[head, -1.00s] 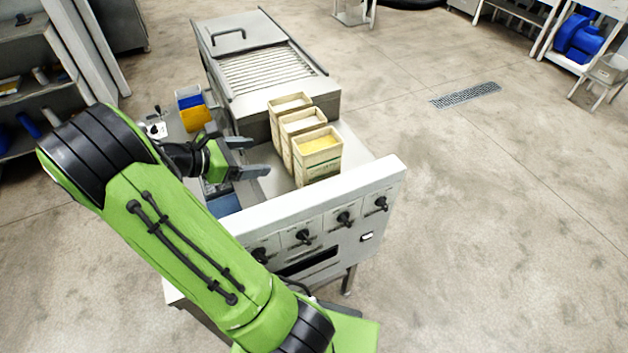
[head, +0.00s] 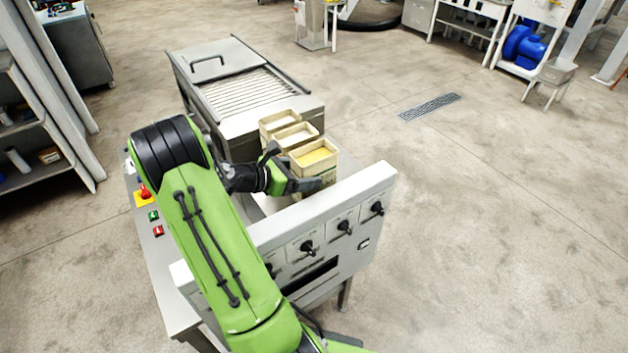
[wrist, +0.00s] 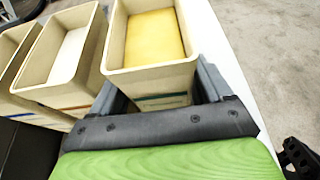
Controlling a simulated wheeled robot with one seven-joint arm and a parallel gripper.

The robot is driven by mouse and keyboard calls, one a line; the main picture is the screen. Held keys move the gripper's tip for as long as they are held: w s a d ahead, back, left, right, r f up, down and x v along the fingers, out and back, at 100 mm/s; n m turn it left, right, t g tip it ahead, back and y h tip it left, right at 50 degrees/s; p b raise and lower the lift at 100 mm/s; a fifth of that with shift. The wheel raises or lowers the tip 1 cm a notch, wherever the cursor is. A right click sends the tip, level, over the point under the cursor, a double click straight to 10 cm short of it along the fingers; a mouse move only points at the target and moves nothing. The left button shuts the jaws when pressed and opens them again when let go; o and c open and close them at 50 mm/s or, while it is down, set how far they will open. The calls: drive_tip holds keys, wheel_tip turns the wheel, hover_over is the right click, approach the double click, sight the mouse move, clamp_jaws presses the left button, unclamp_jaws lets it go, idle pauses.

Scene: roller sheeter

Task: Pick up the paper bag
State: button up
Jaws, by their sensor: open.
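Three beige, open-topped paper bags stand upright in a row on the machine. The nearest bag (head: 315,157) has yellow contents and also shows at the top of the wrist view (wrist: 152,76). The middle bag (head: 296,136) and the far bag (head: 277,121) stand behind it. In the wrist view they are at the left. My gripper (head: 304,185) is open at the nearest bag, below its rim. In the wrist view its grey fingers lie on either side of this bag. Contact cannot be told, and the fingertips are partly hidden by the bag.
The front panel (head: 340,215) with black knobs rises close to my gripper. The roller section (head: 250,95) lies behind the bags. Red and green buttons (head: 153,216) are on the left side. Open floor (head: 480,200) lies to the right.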

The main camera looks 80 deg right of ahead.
sight(319, 158)
drive_tip(key=x, duration=0.2)
drive_tip(key=shift+s+d+f, duration=0.15)
drive_tip(key=shift+d+f, duration=0.05)
drive_tip(key=shift+d, duration=0.05)
drive_tip(key=shift+a, duration=0.1)
drive_tip(key=shift+c, duration=0.7)
clamp_jaws()
drive_tip(key=shift+r, duration=0.2)
